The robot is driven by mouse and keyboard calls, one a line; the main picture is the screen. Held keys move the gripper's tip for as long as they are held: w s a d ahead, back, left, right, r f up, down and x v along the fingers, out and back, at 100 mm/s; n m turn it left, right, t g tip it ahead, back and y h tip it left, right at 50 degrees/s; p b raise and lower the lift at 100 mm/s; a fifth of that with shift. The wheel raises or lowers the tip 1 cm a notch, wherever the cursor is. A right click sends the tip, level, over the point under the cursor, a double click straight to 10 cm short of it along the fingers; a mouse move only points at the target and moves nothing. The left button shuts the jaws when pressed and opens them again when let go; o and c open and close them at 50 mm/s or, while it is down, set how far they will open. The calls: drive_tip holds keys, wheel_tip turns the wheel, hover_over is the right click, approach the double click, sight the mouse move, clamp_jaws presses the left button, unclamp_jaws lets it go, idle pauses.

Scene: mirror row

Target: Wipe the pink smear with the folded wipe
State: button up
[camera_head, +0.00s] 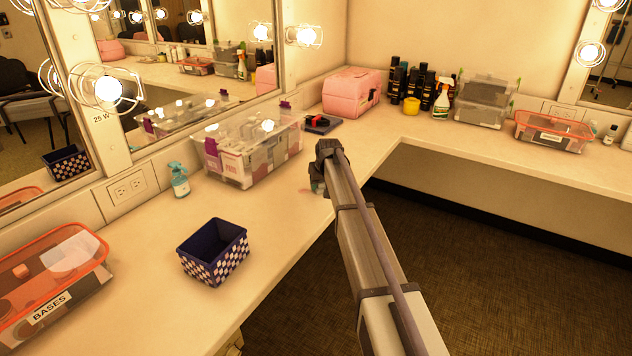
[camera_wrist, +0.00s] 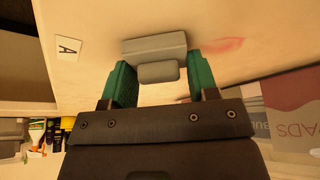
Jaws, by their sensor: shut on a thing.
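My gripper (camera_wrist: 160,84), with green fingers, is shut on the grey folded wipe (camera_wrist: 155,48). The wipe looks like a wide pad with a smaller raised part (camera_wrist: 158,72) between the fingers. It is at the counter surface; I cannot tell whether it touches. The pink smear (camera_wrist: 222,46) is a faint streak on the pale counter, just right of the wipe in the wrist view. In the head view my gripper (camera_head: 317,187) is over the counter near its front edge, with a bit of the smear (camera_head: 305,190) at its left. The wipe is hidden there.
A clear organizer box (camera_head: 252,152) stands behind and left of my gripper. A checkered basket (camera_head: 215,255) and a spray bottle (camera_head: 179,180) are further left. A pink case (camera_head: 350,93) is at the back corner.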

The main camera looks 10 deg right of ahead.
sight(307, 180)
drive_tip(key=shift+w+d+f, duration=0.1)
drive_tip(key=shift+w+d, duration=0.4)
drive_tip(key=shift+w, duration=0.05)
drive_tip(key=shift+w+a, duration=2.45)
wheel_tip(307, 180, up, 6)
drive_tip(key=p, duration=0.5)
drive_tip(key=shift+p, duration=0.35)
wheel_tip(307, 180, up, 3)
drive_tip(key=p, duration=0.3)
drive_tip(key=shift+f, duration=0.1)
